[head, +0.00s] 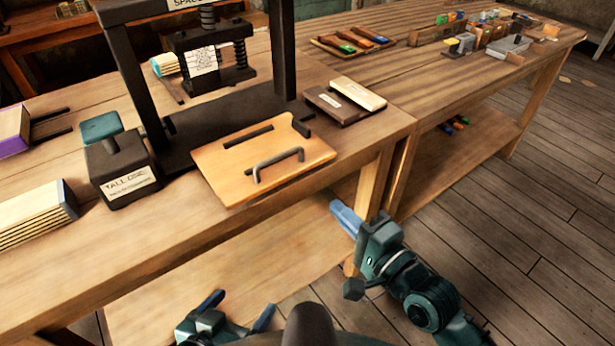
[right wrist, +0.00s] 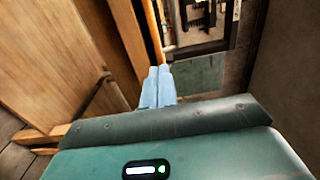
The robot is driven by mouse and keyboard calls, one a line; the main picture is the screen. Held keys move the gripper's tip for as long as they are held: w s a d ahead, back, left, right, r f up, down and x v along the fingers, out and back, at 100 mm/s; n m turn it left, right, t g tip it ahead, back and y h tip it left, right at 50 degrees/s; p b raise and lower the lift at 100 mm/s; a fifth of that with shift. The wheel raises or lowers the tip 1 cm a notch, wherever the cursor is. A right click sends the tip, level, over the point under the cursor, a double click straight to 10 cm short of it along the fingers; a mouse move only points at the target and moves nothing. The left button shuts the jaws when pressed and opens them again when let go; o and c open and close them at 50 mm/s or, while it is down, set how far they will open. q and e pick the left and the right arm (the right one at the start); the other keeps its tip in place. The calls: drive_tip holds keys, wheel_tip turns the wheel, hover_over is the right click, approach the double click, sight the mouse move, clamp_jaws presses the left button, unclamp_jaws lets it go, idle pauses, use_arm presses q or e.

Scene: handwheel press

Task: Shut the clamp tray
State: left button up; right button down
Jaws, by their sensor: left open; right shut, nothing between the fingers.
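The clamp tray (head: 240,172) is a light orange board with a grey bar handle (head: 278,160) near its front edge. It sticks out from the foot of the dark press (head: 180,130), and its front corner reaches the bench's front edge. My right gripper (head: 343,214) is shut and empty, in front of the bench edge, right of the tray and apart from it. Its pale blue fingers also show closed together in the right wrist view (right wrist: 158,86). My left gripper (head: 239,306) is open and empty, low at the bottom of the head view, well below the tray.
A dark block (head: 120,170) labelled "TALL ONE" stands left of the tray. Dark and cream flat blocks (head: 358,93) lie to its right. A second bench (head: 450,85) holds a tool tray (head: 350,42). Open floor (head: 500,230) lies at right.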

approach(296, 167)
drive_tip(key=x, duration=0.5)
drive_tip(key=shift+w+a, duration=0.2)
drive_tip(key=shift+w, duration=0.1)
drive_tip(key=x, duration=0.4)
drive_tip(key=shift+w+a+b, duration=0.1)
drive_tip(key=shift+a+b, duration=0.05)
drive_tip(key=shift+b, duration=0.15)
